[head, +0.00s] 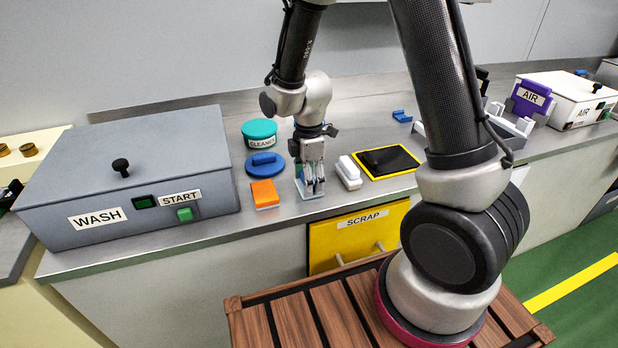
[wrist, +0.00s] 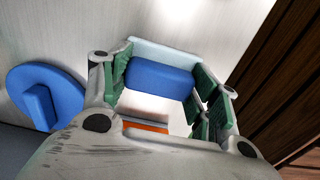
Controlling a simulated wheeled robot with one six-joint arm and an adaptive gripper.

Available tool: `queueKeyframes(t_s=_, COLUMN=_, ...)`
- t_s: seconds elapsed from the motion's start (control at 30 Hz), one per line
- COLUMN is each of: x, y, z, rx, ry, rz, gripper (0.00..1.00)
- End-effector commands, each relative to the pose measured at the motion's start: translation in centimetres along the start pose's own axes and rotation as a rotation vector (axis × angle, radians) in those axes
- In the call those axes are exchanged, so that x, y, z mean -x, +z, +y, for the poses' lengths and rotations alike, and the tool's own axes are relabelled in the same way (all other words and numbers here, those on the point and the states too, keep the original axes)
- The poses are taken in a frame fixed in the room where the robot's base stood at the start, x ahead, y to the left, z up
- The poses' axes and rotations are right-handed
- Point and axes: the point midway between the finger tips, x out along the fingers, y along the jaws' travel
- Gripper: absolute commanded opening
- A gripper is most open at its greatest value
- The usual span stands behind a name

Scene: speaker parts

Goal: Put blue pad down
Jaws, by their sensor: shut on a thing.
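My gripper (head: 312,188) points down over the counter, between an orange pad (head: 265,193) and a white pad (head: 348,172). In the wrist view its green-lined fingers (wrist: 162,88) are closed on the two sides of the blue pad (wrist: 160,78). The blue pad has a pale edge along its far side. In the head view the fingers mostly hide it, low at the counter; I cannot tell whether it touches the surface. A strip of the orange pad also shows in the wrist view (wrist: 145,125).
A blue disc-shaped lid (head: 262,166) with a raised grip lies behind the orange pad, near the teal cleaner tub (head: 259,134). The grey wash box (head: 140,180) stands left. A yellow-framed black mat (head: 388,161) lies right. The yellow scrap bin (head: 355,238) is below the counter edge.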

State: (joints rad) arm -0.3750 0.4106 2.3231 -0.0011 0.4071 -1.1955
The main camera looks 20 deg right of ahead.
Motion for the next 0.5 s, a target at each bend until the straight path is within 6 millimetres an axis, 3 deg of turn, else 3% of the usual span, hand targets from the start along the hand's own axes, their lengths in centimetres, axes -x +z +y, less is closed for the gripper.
queueKeyframes(t_s=0.03, x=-0.18, y=0.01, z=-0.02, rx=0.000, ry=-0.001, rz=0.000, gripper=0.26)
queueKeyframes(t_s=0.07, x=-0.13, y=0.00, z=-0.01, rx=0.000, ry=0.000, rz=0.000, gripper=0.66)
queueKeyframes(t_s=0.13, x=-0.12, y=0.00, z=-0.01, rx=0.000, ry=0.000, rz=0.000, gripper=0.79)
queueKeyframes(t_s=0.17, x=-0.12, y=0.01, z=-0.01, rx=0.000, ry=0.000, rz=0.000, gripper=0.82)
queueKeyframes(t_s=0.5, x=0.02, y=0.00, z=-0.01, rx=0.000, ry=0.000, rz=0.000, gripper=0.82)
